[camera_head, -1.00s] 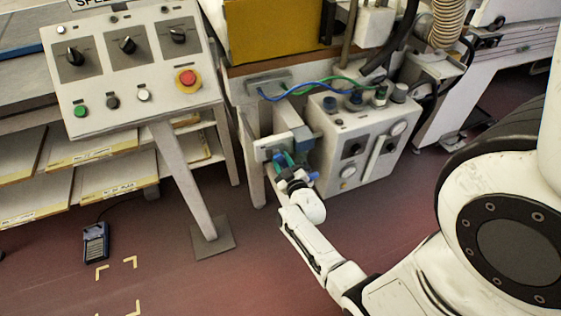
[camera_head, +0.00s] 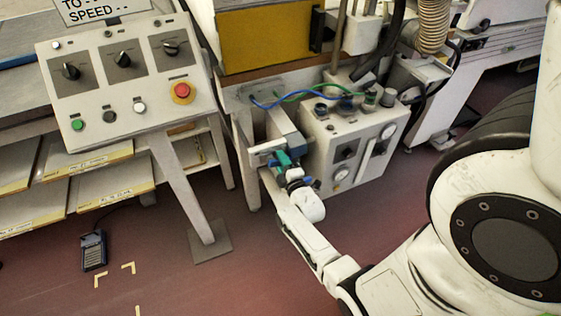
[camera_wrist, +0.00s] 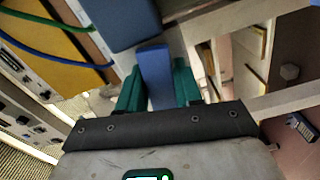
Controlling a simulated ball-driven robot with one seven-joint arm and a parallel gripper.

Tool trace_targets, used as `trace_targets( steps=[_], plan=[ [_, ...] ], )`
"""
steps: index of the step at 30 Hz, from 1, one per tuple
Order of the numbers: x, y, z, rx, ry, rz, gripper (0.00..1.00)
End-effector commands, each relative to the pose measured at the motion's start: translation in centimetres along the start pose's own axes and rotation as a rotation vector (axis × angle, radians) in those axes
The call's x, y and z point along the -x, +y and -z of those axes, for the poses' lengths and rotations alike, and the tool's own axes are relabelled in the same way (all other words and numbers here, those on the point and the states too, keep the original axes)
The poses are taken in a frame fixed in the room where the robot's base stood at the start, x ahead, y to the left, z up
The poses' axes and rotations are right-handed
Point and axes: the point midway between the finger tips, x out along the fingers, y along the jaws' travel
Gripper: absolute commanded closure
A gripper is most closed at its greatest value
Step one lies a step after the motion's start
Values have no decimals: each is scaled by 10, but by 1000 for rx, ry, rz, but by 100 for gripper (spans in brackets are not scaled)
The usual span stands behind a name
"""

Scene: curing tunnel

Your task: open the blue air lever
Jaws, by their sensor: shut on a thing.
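The blue lever (camera_wrist: 155,75) shows in the wrist view as a flat blue bar. It stands between the green fingers of my gripper (camera_wrist: 159,82), one on each side, and its lower end is hidden by the gripper body. A darker blue block (camera_wrist: 120,20) sits just beyond the lever's far end. In the head view my gripper (camera_head: 285,160) is at the pale valve fitting on the bench's front leg, left of the grey control box. The lever is too small and covered there to make out its angle.
The grey control box (camera_head: 350,145) with knobs and gauges stands close right of my gripper. Blue and green hoses (camera_head: 300,98) run above it. A sloped control panel (camera_head: 125,80) with a red stop button is to the left. A foot pedal (camera_head: 94,250) lies on open floor.

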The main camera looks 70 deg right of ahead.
Motion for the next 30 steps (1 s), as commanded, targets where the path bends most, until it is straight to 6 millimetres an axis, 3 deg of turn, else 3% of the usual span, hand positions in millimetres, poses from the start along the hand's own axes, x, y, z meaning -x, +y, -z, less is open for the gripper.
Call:
trace_targets(
  steps=[12,29,30],
  plan=[
    [0,5,1,191,1,3,100],
    [1,5,1,220,2,3,100],
    [1,5,1,220,2,3,63]
  ],
)
